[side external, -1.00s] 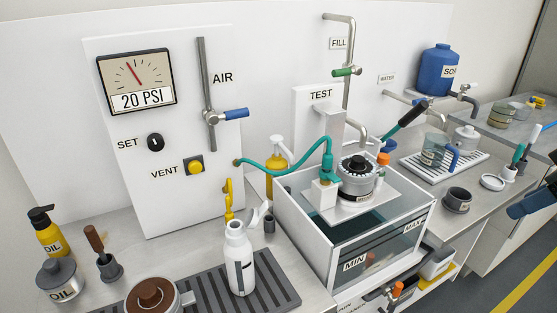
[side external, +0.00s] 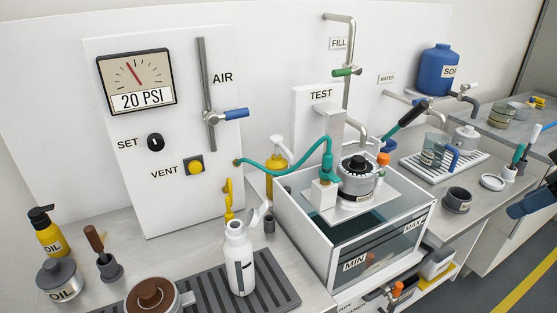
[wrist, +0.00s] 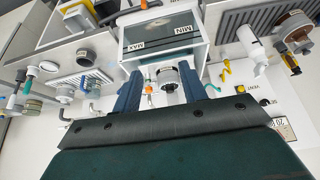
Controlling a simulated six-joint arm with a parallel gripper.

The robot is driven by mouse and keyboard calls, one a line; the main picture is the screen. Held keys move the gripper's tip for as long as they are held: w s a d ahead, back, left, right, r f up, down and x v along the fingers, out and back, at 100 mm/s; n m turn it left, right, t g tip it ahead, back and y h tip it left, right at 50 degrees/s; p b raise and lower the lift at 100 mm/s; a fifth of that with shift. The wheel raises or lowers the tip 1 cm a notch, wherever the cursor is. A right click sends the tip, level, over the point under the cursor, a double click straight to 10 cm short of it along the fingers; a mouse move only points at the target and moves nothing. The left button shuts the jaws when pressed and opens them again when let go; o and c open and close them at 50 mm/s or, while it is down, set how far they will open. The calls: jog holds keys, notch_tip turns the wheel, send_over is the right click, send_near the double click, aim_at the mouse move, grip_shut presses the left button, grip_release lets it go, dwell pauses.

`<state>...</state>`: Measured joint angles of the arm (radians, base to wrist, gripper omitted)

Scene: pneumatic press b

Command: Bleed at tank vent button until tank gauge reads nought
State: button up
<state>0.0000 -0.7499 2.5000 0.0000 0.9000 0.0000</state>
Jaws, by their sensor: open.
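The yellow vent button (side external: 195,167) sits on a dark square mount beside the VENT label on the white upright panel. It also shows small in the wrist view (wrist: 241,89). The tank gauge (side external: 136,79) above it reads 20 PSI, its red needle tilted left of upright; part of it shows in the wrist view (wrist: 285,129). In the wrist view my gripper (wrist: 164,86) is open, its blue fingers wide apart with nothing held between them. In the side view a dark blue part of it (side external: 532,204) shows at the right edge, far from the panel.
A blue-handled AIR valve (side external: 234,114) and a black SET knob (side external: 155,142) are near the button. A teal hose (side external: 285,160) runs from the panel to the clear water tank (side external: 385,245).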

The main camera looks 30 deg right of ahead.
grip_shut()
dwell(1.6)
